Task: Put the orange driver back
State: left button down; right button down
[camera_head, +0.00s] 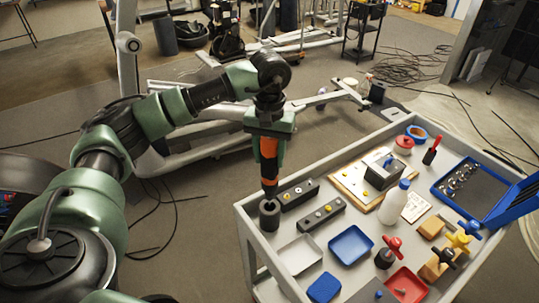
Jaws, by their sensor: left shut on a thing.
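The orange driver (268,158) is upright in my left gripper (268,146), its orange handle between the green fingers. My left gripper is shut on it, above the left edge of the cart. The driver's lower end is at the mouth of a dark round holder (269,213). I cannot tell how deep the tip is inside the holder. My right gripper is not in view.
Two dark blocks with holes (298,194) lie just right of the holder on the grey cart (257,262). A white tray (299,254), a blue tray (351,245), a white bottle (394,205) and an open blue case (512,205) crowd the top. Cables lie on the floor.

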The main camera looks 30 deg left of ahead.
aim_at(270, 180)
pick_arm(q)
jog(key=shift+f, duration=0.1)
jog(key=shift+f+b, duration=2.1)
jog(key=shift+f, duration=0.45)
jog(key=shift+f+b, duration=1.4)
jog(key=shift+f+b, duration=0.5)
jog(key=c, duration=0.7)
grip_release()
